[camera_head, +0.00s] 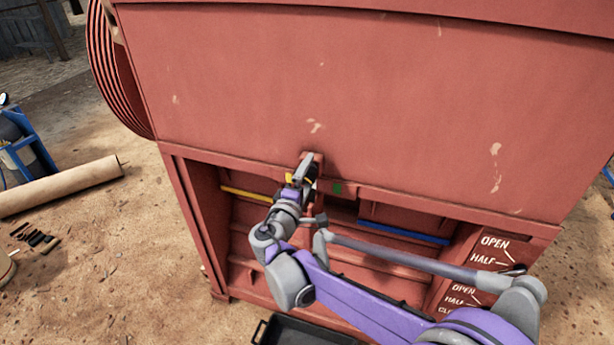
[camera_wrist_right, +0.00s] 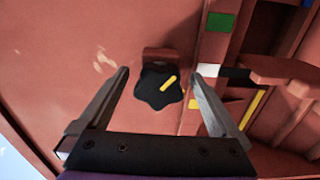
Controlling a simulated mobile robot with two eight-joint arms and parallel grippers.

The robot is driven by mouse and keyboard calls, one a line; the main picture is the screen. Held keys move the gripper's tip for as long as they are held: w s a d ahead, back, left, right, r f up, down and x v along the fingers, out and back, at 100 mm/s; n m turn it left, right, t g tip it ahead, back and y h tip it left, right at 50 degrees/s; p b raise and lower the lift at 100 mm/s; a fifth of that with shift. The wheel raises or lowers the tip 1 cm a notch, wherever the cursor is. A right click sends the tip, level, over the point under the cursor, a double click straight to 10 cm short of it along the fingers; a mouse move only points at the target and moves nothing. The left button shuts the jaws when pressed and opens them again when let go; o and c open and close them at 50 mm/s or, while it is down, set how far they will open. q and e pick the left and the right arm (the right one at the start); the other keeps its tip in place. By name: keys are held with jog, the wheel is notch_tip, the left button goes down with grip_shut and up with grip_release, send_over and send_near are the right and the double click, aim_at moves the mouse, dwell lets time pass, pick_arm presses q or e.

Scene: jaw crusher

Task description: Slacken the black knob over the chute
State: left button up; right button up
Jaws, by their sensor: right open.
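The black knob (camera_wrist_right: 150,94) is star-shaped with a yellow pointer mark, set on the red machine's front under a small red bracket (camera_wrist_right: 160,55). In the right wrist view it lies between the two fingers of my right gripper (camera_wrist_right: 160,73), which are open with a gap on both sides. I cannot tell how far the fingertips are from the panel. In the head view my right gripper (camera_head: 304,168) is at the top edge of the open bays, and it hides the knob there. My left gripper is not in view.
Below are open bays with a yellow bar (camera_head: 246,193) and a blue bar (camera_head: 403,233). A green square (camera_head: 337,188) is right of my gripper. A panel marked OPEN and HALF (camera_head: 485,262) is at the right. A black tray (camera_head: 267,333) lies below.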

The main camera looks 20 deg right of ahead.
jog(key=v, duration=1.1)
jog(key=shift+b, duration=0.45)
jog(key=shift+w+d, duration=0.1)
jog(key=s+d+f+m+g+y, duration=0.3)
jog(key=s+d+f+m+g, duration=0.3)
jog(key=s+d+f, duration=0.45)
jog(key=s+a+f+m+g+y, duration=0.1)
jog(key=s+f+m+y, duration=0.1)
jog(key=s, duration=0.5)
jog(key=s+a+f+m+g+y+p, duration=0.1)
jog(key=s+a+f+m+g+y, duration=0.1)
jog(key=s+f+y, duration=0.2)
jog(key=s+y, duration=0.1)
jog(key=s, duration=0.2)
jog(key=shift+s+a+f+m+g, duration=0.15)
jog(key=shift+a+f+m+g, duration=0.15)
jog(key=shift+a+m, duration=0.1)
